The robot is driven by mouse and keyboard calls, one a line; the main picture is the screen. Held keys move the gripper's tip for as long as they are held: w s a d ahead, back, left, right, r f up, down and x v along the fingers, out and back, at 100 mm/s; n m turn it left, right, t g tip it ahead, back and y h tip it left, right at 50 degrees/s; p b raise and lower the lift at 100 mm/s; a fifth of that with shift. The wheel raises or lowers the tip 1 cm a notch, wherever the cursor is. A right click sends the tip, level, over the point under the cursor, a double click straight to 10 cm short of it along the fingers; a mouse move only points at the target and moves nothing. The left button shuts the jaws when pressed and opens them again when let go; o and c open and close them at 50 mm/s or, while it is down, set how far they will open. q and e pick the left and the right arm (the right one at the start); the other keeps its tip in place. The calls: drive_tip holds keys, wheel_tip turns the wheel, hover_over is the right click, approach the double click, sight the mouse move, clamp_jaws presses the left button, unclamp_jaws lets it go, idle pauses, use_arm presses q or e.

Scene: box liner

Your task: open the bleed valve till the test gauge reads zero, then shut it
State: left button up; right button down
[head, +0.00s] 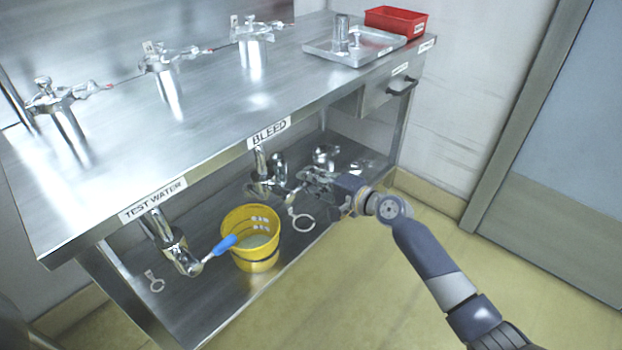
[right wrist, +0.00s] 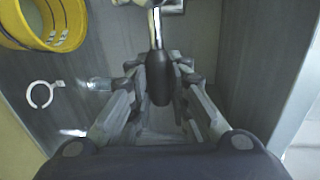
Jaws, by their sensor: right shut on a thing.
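The bleed valve (head: 265,175) hangs under the bench edge, below the BLEED label (head: 269,133). My right gripper (head: 318,180) reaches it from the right under the bench. In the right wrist view, the fingers of my right gripper (right wrist: 160,72) close from both sides on the dark grip of the bleed valve's lever (right wrist: 160,80). The lever's metal stem (right wrist: 155,28) runs away from me. The gripper hides most of the lever in the head view. I see no gauge dial that I can read. My left gripper is out of view.
A yellow bucket (head: 251,258) stands on the lower shelf, left of the bleed valve. The TEST WATER valve's blue lever (head: 219,246) sticks out beside it. Clamped metal fittings (head: 163,62), a tray (head: 368,57) and a red bin (head: 396,22) are on the bench top.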

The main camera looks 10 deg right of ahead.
drive_tip(key=shift+f, duration=0.15)
drive_tip(key=c, duration=1.5)
unclamp_jaws()
drive_tip(key=shift+d, duration=0.1)
drive_tip(key=v, duration=1.2)
